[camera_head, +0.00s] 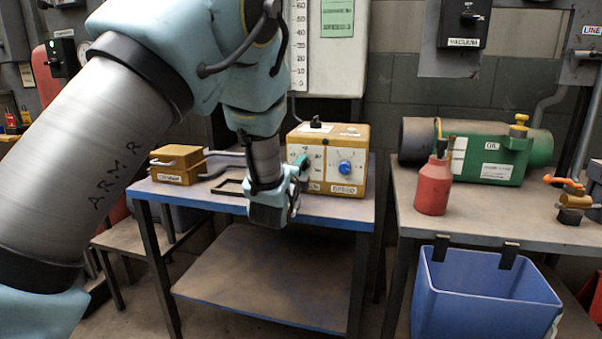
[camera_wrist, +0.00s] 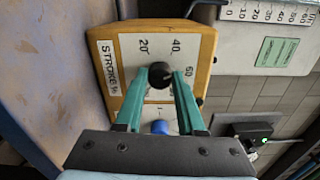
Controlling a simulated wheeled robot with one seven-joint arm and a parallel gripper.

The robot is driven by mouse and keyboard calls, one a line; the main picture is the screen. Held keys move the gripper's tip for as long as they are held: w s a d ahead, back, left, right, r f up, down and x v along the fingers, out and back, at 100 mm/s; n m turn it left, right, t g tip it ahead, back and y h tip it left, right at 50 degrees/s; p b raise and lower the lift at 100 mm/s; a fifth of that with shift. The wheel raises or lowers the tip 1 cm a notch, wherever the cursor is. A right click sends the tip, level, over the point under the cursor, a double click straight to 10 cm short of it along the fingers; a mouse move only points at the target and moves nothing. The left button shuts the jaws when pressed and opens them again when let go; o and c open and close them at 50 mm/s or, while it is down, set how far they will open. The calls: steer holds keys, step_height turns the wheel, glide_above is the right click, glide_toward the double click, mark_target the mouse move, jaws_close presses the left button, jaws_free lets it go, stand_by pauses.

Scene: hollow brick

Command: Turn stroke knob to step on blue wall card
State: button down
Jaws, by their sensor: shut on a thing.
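The orange control box (camera_head: 360,130) stands on the blue-edged table, with a stroke dial on the left of its front and a blue knob (camera_head: 345,168) on the right. In the wrist view the black stroke knob (camera_wrist: 160,74) sits on a white dial marked 20, 40 and 60, beside a "STROKE %" label. My gripper (camera_wrist: 161,78) has its two teal fingers shut on that knob. Its pointer direction is not clear. In the head view my gripper (camera_head: 301,166) covers the knob. The wall card (camera_head: 338,18) looks green, not blue; its writing is too small to read.
A small orange box (camera_head: 177,164) and a black frame lie left on the table. The blue knob (camera_wrist: 159,127) is close by my fingers. A red bottle (camera_head: 433,187) and green oil unit (camera_head: 495,153) stand on the right bench, above a blue bin (camera_head: 480,300).

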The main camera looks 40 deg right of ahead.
steer(key=m, duration=0.4)
steer(key=shift+m+b, duration=0.3)
steer(key=shift+m, duration=0.1)
stand_by(0.4)
steer(key=c, duration=0.5)
jaws_free()
steer(key=b+v, duration=0.1)
steer(key=v, duration=0.9)
steer(key=shift+s+a, duration=0.2)
steer(key=shift+a, duration=0.15)
